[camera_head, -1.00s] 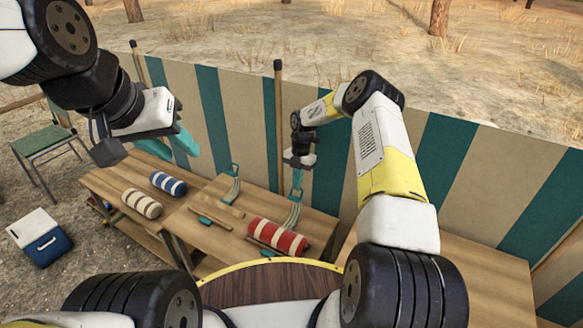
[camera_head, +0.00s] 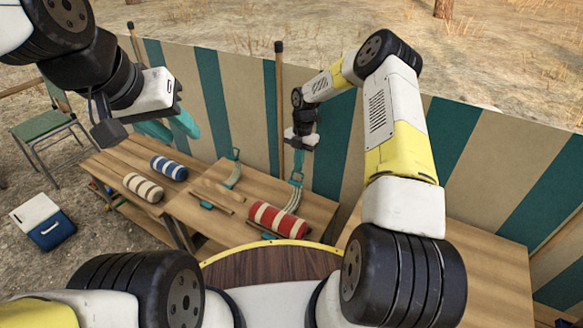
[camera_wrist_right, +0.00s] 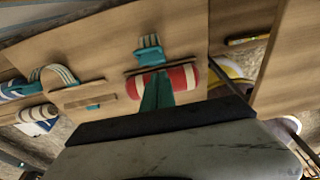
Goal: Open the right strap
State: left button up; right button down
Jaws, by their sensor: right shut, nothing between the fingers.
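The right strap (camera_head: 291,198), pale-striped with a teal end, rises from the bench behind the red-and-white roll (camera_head: 262,213). In the right wrist view its teal end (camera_wrist_right: 149,52) lies beyond the fingertips, and the roll (camera_wrist_right: 190,77) is partly hidden behind them. My right gripper (camera_head: 298,172) points down above the strap, shut and empty; its teal fingers also show in the right wrist view (camera_wrist_right: 156,80). I cannot tell whether they touch the strap. The left strap (camera_head: 232,172) stands to the left. My left gripper (camera_head: 170,130) is open and empty, high over the left bench.
Blue-striped (camera_head: 168,167) and cream-striped rolls (camera_head: 143,187) lie on the left bench. A striped teal-and-beige screen (camera_head: 240,110) stands close behind the benches. A cooler (camera_head: 45,228) sits on the ground at left.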

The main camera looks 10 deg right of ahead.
jog(key=s+a+r, duration=0.1)
jog(key=s+a, duration=0.1)
jog(key=s, duration=1.1)
jog(key=s+d+r+m+t+h, duration=0.15)
jog(key=r+m, duration=0.45)
jog(key=r, duration=0.6)
jog(key=s+d+r+m+t, duration=0.25)
jog(key=r+m, duration=0.35)
jog(key=r, duration=0.5)
jog(key=s+r+m+t+y, duration=0.2)
jog(key=s+r+m+t, duration=0.1)
jog(key=s+r+m, duration=1.1)
jog(key=s+d+m, duration=0.1)
jog(key=s+m, duration=0.1)
jog(key=s, duration=0.1)
jog(key=shift+r+t, duration=0.25)
jog(key=shift+t, duration=0.15)
